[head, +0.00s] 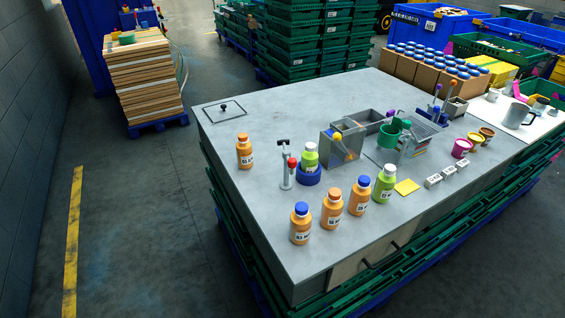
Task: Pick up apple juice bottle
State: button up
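Two green bottles are in view, and their labels are too small to read, so I cannot tell for sure which is apple juice. One green bottle (384,184) with a white cap stands upright on the table at the right end of the front row. The other green bottle (309,157) has a pale cap and stands in a round blue holder (308,177). Several orange bottles stand nearby, one with a blue cap (359,196) just left of the front green bottle. My gripper is not in view.
The grey table (245,205) is clear at its left front. A small stand with a red knob (291,164) is beside the blue holder. A yellow pad (407,187) lies right of the front green bottle. Metal bins (362,120) and a green cup (389,135) stand behind.

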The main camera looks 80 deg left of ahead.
aim_at(309, 160)
jog(key=i+j+u, duration=0.1)
jog(key=i+u, duration=0.15)
jog(key=u, duration=0.2)
jog(key=i+u, duration=0.3)
jog(key=u, duration=0.15)
jog(key=i+l+u, duration=0.15)
jog(key=u, duration=0.3)
jog(key=i+l+u, duration=0.2)
jog(key=u, duration=0.25)
jog(key=i+l+u, duration=0.3)
jog(key=u, duration=0.15)
jog(key=i+u, duration=0.1)
jog(key=u, duration=0.35)
jog(key=i+l+u, duration=0.1)
jog(key=u, duration=0.4)
jog(key=i+l+u, duration=0.1)
jog(key=u, duration=0.35)
jog(key=l+u, duration=0.1)
jog(key=u, duration=0.4)
jog(key=i+l+u, duration=0.1)
jog(key=u, duration=0.35)
jog(key=i+l+u, duration=0.1)
jog(key=u, duration=0.25)
jog(key=l+u, duration=0.3)
